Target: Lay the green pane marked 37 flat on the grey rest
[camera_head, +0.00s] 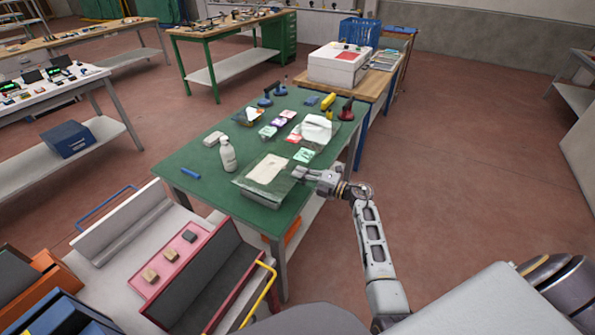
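Two small green pieces lie on the green table, one (267,131) near the middle and one (304,155) nearer the right edge. Their marks are too small to read, so I cannot tell which is pane 37. A glassy sheet with a cream patch (267,169) lies at the table's front right. I cannot single out the grey rest with certainty. My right gripper (303,173) is low over the table's right edge, beside the glassy sheet and just in front of the nearer green piece. Its fingers are too small to judge. My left gripper is out of view.
A white bottle (228,155) and a blue bar (190,173) stand or lie on the table's left part. Pink pieces (294,138), a white cloth (316,128) and suction-cup handles (265,99) are farther back. A cart with a pink tray (172,262) stands in front.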

